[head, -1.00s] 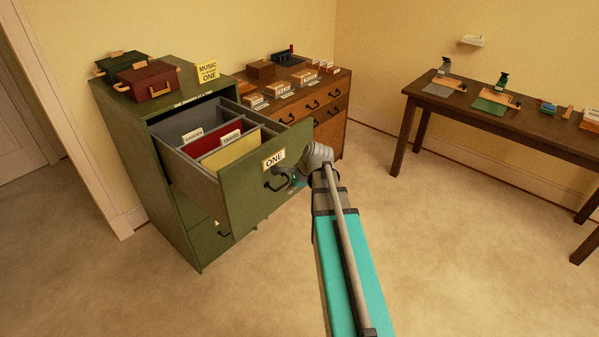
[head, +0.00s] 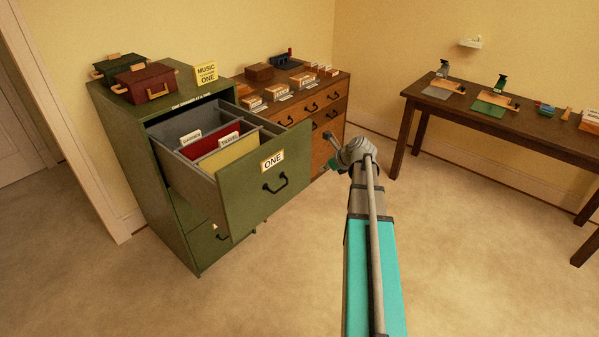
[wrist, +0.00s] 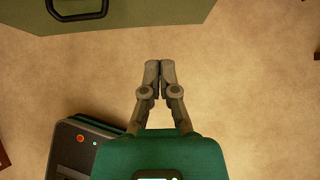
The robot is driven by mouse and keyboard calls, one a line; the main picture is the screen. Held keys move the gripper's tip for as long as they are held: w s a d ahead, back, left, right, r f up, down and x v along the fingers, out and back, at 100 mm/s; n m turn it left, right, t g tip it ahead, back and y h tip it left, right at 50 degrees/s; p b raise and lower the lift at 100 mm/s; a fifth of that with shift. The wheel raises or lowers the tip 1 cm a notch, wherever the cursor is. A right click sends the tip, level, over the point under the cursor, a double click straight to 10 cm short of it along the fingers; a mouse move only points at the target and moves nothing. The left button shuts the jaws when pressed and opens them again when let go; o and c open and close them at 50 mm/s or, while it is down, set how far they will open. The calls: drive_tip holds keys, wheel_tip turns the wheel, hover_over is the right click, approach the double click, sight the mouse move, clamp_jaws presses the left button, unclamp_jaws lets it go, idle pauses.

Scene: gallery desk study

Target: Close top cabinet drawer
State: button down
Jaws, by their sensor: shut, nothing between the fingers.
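The green cabinet (head: 164,180) stands at the left in the head view. Its top drawer (head: 240,200), labelled ONE, is pulled far out and shows folders inside. The drawer's black handle (head: 275,184) is on its front. The handle also shows at the upper left of the wrist view (wrist: 78,14). My gripper (wrist: 159,66) is shut and empty, over bare floor and apart from the drawer front (wrist: 150,10). In the head view my arm reaches to the right of the drawer, and the fingertips cannot be made out clearly.
Two cases, green and red (head: 146,82), and a yellow sign (head: 206,74) stand on the cabinet. A brown drawer chest (head: 335,98) stands beside it, behind my arm. A long table (head: 540,138) is at the right. The carpet between is clear.

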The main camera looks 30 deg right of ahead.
drive_tip(key=shift+w+f, duration=0.1)
drive_tip(key=b, duration=0.7)
approach(295, 173)
drive_tip(key=x, duration=0.5)
drive_tip(key=shift+s+d+f, duration=0.1)
drive_tip(key=shift+s+f, duration=0.15)
drive_tip(key=shift+f, duration=0.3)
drive_tip(key=shift+w+a, duration=0.3)
drive_tip(key=shift+w, duration=0.4)
